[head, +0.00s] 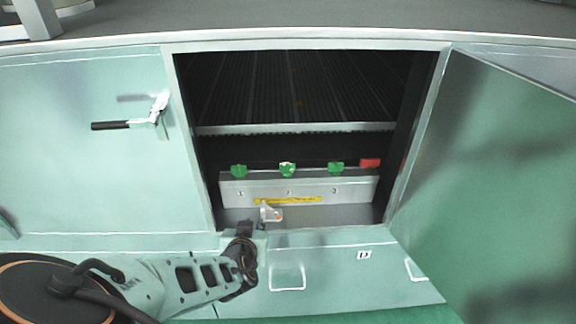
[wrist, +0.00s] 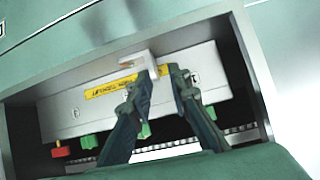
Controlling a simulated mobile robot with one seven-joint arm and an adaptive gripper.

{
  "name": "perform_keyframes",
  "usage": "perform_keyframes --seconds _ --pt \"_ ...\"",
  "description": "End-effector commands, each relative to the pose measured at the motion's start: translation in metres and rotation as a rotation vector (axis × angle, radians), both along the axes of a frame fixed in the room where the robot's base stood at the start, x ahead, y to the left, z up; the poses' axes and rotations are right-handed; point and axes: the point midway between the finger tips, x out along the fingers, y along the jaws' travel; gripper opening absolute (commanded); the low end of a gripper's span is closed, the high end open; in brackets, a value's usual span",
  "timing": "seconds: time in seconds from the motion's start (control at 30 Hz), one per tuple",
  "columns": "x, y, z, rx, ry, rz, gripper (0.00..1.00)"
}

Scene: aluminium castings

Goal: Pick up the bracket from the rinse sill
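The bracket (head: 272,213) is a small, pale metal angle piece with an upright plate. In the head view it is on the grey sill at the front of the opening, left of centre. My gripper (head: 247,228) is just left of and below it, at the sill's front edge. In the wrist view the two dark fingers (wrist: 156,73) are spread, and the bracket (wrist: 137,62) shows at their tips. Part of it appears in the gap, and part lies beyond the left finger. I cannot tell whether a finger touches it.
Behind the bracket a grey valve block (head: 300,187) carries several green knobs, a red piece (head: 369,163) and a yellow label (head: 290,200). A dark ribbed interior lies beyond. The open door (head: 490,170) stands right; a closed panel with a black handle (head: 112,125) is left.

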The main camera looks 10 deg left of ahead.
Motion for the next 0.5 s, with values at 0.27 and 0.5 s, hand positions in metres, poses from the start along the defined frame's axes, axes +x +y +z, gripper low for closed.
perform_keyframes --seconds 0.27,0.5 --pt "-0.002 -0.006 0.003 -0.010 -0.186 0.022 0.17" --pt "0.023 -0.004 -0.004 -0.010 -0.209 0.020 0.17"
